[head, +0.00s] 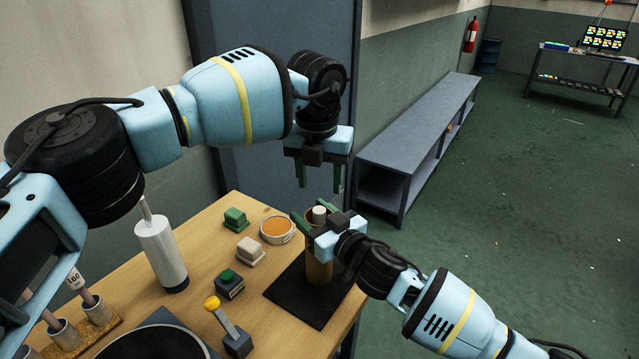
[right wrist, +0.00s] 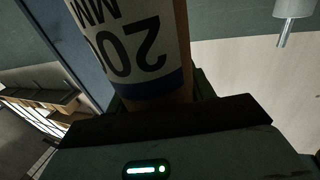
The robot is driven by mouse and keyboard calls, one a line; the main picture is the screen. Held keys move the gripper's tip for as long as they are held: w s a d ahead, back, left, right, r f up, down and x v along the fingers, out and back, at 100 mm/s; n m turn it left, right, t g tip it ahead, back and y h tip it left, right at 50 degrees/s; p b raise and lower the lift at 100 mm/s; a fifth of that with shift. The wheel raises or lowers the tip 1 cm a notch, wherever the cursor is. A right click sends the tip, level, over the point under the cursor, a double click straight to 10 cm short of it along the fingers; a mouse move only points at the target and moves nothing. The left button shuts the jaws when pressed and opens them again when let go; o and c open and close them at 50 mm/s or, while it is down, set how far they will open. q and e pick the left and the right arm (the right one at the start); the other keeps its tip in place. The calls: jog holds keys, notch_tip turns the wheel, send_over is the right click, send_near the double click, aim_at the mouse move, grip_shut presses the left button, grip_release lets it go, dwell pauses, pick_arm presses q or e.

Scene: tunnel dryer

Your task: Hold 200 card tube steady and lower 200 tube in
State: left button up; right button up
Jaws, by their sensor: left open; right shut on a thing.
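A brown card tube (head: 319,268) stands upright on a black mat (head: 290,292) at the table's far right. In the right wrist view its white label (right wrist: 125,35) reads 200 MM above a blue band. My right gripper (head: 314,222) is shut on the card tube near its top, partly hiding it. A pale cylinder (head: 319,212) shows at the tube's mouth; how deep it sits is hidden. My left gripper (head: 320,180) is open and empty, fingers pointing down, above the card tube and apart from it.
A round orange-filled dish (head: 278,230), green block (head: 235,219), pale block (head: 250,250), green-button box (head: 229,284) and yellow-knobbed lever (head: 228,325) stand left of the mat. A white cylinder (head: 160,255) and a tube rack (head: 75,340) are further left. A grey bench (head: 420,140) lies beyond.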

dwell(0.4)
jog(key=o, duration=1.1)
jog(key=shift+c, duration=0.2)
jog(key=v, duration=1.2)
jog(key=shift+d, duration=0.15)
